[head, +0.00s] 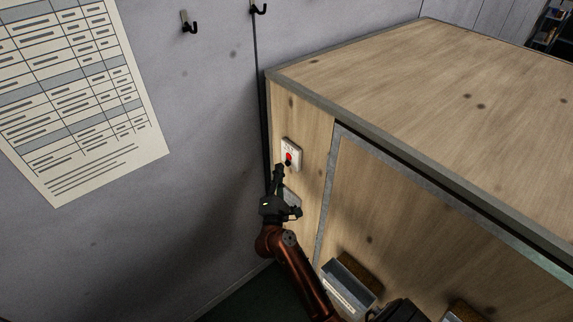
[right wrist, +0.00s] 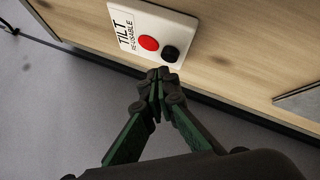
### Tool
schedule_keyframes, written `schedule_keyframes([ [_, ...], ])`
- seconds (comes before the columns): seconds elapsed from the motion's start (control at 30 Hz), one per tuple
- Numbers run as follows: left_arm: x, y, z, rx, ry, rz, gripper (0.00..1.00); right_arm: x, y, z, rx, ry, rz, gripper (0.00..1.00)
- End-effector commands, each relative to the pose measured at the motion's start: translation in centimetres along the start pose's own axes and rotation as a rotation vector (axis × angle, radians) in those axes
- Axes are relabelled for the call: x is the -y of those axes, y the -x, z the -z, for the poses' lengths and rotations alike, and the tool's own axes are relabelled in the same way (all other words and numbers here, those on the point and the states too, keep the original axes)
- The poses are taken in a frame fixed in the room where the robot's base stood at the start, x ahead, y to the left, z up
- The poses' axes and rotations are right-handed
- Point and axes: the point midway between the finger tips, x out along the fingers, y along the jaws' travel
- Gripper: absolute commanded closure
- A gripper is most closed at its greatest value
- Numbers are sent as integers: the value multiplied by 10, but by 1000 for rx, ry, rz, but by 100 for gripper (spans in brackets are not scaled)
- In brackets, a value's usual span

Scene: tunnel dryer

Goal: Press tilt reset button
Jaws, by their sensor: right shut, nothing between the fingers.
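A white button plate (head: 291,154) is fixed on the narrow wooden side of a large cabinet. In the right wrist view the plate (right wrist: 178,22) carries the label "TILT RE-USABLE", a red button (right wrist: 149,43) and a black button (right wrist: 170,53). My right gripper (head: 280,168) is shut and empty, its fingertips just below the plate. In the right wrist view the closed fingertips (right wrist: 158,76) appear close to the black button; I cannot tell whether they touch it. The red button (head: 289,157) is visible beside the fingertips. My left gripper is not in view.
The wooden cabinet (head: 430,75) fills the right side, with a metal-framed front panel. A grey wall (head: 200,110) with a printed chart (head: 75,95) and black hooks (head: 188,22) stands at left. Another small plate (head: 291,198) sits below the button plate, partly behind my gripper.

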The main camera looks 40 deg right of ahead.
Motion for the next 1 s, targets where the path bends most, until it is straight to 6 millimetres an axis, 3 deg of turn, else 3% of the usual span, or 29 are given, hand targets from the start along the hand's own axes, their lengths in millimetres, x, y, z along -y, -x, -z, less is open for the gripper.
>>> schedule_keyframes([
  [1.0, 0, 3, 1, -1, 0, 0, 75, 6, -8, -6, 0, 1, 1, 100],
])
